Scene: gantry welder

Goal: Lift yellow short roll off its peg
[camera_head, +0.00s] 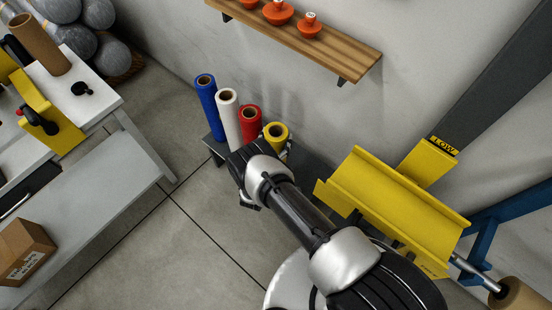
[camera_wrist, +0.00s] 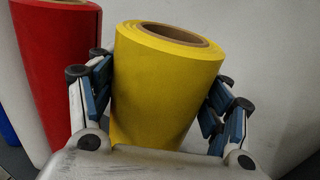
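The yellow short roll (camera_head: 276,134) stands at the right end of a row of rolls, upright, with its brown core open at the top. It fills the middle of the wrist view (camera_wrist: 163,85). My gripper (camera_head: 262,150) reaches in from the front at its height. In the wrist view, the blue-padded fingers lie along the roll's left and right sides and appear to press on it. The peg and the roll's lower end are hidden, so I cannot tell whether it is clear of its base.
A red roll (camera_head: 250,122) stands close on the left, with white (camera_head: 228,115) and blue (camera_head: 207,105) rolls beyond it. A wooden shelf (camera_head: 330,45) hangs on the wall above. A yellow trough (camera_head: 395,200) is at the right, a workbench (camera_head: 110,190) at the left.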

